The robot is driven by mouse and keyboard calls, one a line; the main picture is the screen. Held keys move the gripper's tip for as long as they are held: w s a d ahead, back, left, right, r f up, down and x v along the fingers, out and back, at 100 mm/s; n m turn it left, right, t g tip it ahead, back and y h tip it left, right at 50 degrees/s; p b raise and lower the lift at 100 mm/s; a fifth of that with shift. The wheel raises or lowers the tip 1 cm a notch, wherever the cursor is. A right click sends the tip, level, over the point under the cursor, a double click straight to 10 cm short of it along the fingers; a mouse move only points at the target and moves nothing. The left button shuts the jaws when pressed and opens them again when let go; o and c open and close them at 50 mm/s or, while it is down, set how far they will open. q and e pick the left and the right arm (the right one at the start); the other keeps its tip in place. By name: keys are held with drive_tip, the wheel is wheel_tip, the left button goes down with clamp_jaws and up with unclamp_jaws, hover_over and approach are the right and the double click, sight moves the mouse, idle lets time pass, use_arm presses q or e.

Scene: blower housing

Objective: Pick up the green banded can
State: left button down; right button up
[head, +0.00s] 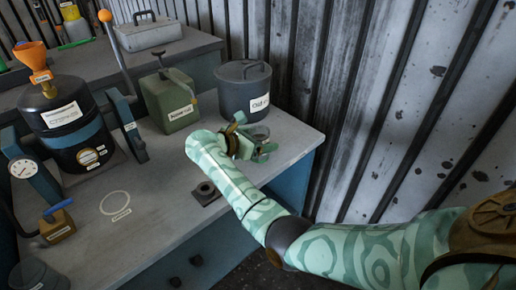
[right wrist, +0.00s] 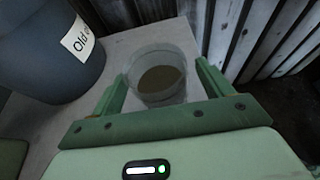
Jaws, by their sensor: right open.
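A green boxy can (head: 168,100) with a lever and a white label stands on the bench, left of the dark lidded pot; I see no clear band on it. My right gripper (head: 257,135) is open, right of and nearer than that can. In the right wrist view, its two green fingers (right wrist: 162,80) stand either side of a clear cup (right wrist: 160,60) holding brownish liquid. The cup also shows in the head view (head: 261,131). I cannot tell whether the fingers touch it. My left gripper is not in view.
A dark grey lidded pot (head: 244,90) stands behind the cup; it also shows in the right wrist view (right wrist: 45,45). A black tank with a blue band (head: 72,122) and an orange funnel stand left. A corrugated wall (head: 390,100) closes the right side.

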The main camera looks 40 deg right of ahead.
drive_tip(key=shift+x, duration=1.1)
drive_tip(key=c, duration=1.2)
drive_tip(key=shift+o, duration=0.2)
